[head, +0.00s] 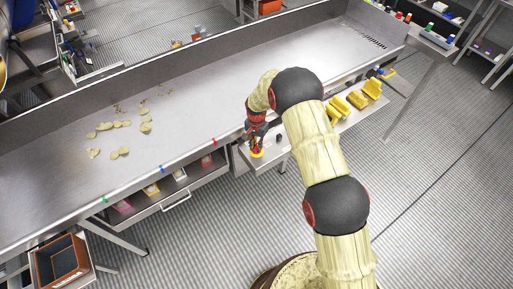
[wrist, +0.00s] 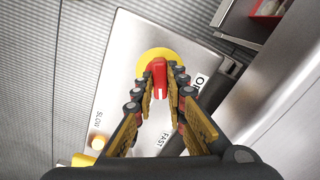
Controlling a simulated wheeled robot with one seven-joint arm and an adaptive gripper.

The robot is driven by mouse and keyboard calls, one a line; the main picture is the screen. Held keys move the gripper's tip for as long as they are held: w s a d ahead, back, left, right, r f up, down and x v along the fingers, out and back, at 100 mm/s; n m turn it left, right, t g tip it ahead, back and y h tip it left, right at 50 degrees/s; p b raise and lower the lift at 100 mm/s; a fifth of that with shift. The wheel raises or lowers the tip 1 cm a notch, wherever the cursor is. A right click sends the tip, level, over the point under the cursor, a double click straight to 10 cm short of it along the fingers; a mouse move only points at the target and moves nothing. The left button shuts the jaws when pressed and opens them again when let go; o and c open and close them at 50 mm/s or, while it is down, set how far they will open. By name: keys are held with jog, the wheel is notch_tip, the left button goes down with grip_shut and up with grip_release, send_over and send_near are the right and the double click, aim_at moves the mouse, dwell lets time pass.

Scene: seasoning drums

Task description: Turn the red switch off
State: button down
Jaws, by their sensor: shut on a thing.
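The red switch (wrist: 159,72) sits on a round yellow plate (wrist: 150,56) on a light metal control panel (wrist: 113,62). My gripper (wrist: 160,80) is over the panel in the wrist view, with its two fingers closed around the red switch handle, one on each side. Part of an "O" label shows just right of the switch; the rest of it is hidden by a finger. In the head view my gripper (head: 257,138) points down at the control box (head: 242,153) on the table's front side, and the yellow plate (head: 256,154) shows just below it.
The long metal table (head: 200,100) holds several pale chips (head: 122,124). Yellow parts (head: 357,98) sit on a shelf right of the control box.

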aim_at(256, 146)
jog(key=n+b, duration=0.2)
jog(key=n, duration=0.4)
jog(key=shift+w+n, duration=0.1)
jog(key=shift+n, duration=0.2)
jog(key=n+b, duration=0.1)
jog(key=n, duration=0.3)
jog(key=shift+r+n+b, duration=0.1)
jog(key=shift+n+b, duration=0.25)
jog(key=shift+n, duration=0.75)
jog(key=c, duration=1.8)
grip_release()
notch_tip(256, 146, up, 12)
